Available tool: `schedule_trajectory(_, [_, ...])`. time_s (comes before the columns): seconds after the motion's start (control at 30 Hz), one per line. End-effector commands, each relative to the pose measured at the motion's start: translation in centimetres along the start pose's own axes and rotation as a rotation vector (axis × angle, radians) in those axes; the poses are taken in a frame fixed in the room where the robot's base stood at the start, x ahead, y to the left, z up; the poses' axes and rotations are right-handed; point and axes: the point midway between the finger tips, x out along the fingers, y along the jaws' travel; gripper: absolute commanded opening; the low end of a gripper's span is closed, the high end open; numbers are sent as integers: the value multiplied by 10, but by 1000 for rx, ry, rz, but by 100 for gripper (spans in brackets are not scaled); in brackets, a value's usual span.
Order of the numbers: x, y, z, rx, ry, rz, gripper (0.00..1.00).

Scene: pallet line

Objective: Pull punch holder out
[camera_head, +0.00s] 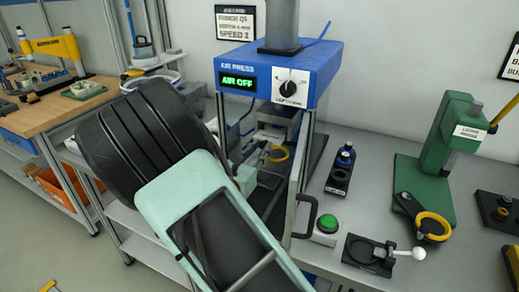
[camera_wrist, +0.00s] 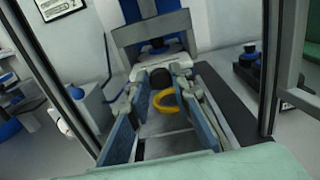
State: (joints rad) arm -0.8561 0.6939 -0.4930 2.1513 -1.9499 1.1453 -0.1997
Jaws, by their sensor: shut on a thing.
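The air press (camera_head: 280,72) is a blue-headed machine with a green "AIR OFF" display and a dial. The punch holder shows as a yellow ring handle (camera_head: 283,153) inside the press opening; the wrist view shows the ring (camera_wrist: 157,101) too. My gripper (camera_head: 262,158) reaches into the opening, its fingers on either side of the ring. In the wrist view, my gripper (camera_wrist: 163,84) is shut on the punch holder. The holder's body is largely hidden by the fingers and the press, so I cannot tell how far it sits in its seat.
The press's side posts and guard frame (camera_head: 302,190) stand close around my arm. Right of it are a green button (camera_head: 327,224), a black fixture with a white knob (camera_head: 372,252), and a green lever press (camera_head: 440,160) with another yellow-ringed tool (camera_head: 432,226).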

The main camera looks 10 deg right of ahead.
Motion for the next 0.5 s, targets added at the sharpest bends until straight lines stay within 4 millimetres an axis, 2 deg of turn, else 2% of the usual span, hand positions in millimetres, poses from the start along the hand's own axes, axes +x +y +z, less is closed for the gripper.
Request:
schedule_trajectory(0.33, [-5,0,0,0,2,1,0])
schedule_trajectory(0.5, [-29,1,1,-1,3,3,0])
